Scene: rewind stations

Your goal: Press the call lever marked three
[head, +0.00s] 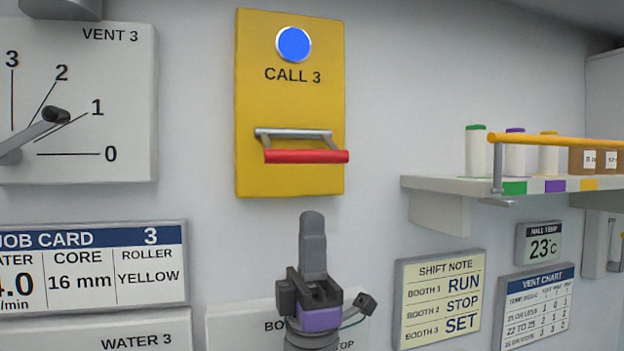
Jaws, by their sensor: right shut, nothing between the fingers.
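The yellow call panel (290,110) marked CALL 3 is on the wall in the upper middle of the head view. A blue round light (294,44) is at its top. Its call lever (306,156) is a red bar on a grey metal frame, standing out from the panel's lower part. My right gripper (312,222) points up just below the panel, its fingers together and empty. In the picture its tip is below the red bar, with a gap between them. My left gripper is not in view.
A vent dial (80,100) labelled VENT 3 is left of the panel, above a job card (92,265). A shelf (445,187) with a yellow rail (560,140) and several bottles juts out at right. A shift note (440,298) hangs below it.

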